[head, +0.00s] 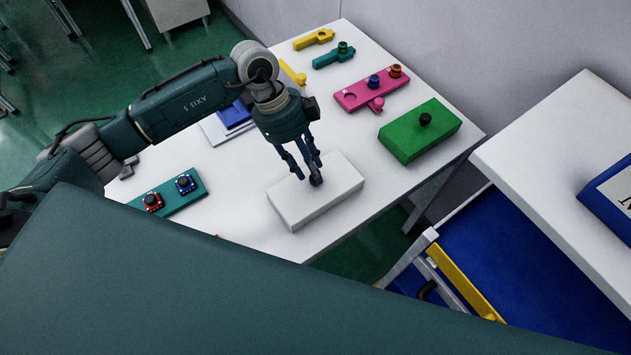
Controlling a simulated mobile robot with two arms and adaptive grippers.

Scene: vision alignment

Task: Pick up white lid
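The white lid (335,190) is the top of a pale rectangular block lying near the front edge of the white table, with a small black knob (316,180) on it. My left gripper (309,172) reaches down over the lid, fingers pointing at the table. Its fingers stand apart, with their tips right at the knob. I cannot tell whether they touch it. The lid rests level. My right gripper does not show.
A green block with a black knob (420,130) stands to the right on the table (345,125). Behind are a pink plate (365,95), a teal piece (328,60) and a yellow piece (313,40). A teal plate (183,208) with red and blue parts lies left.

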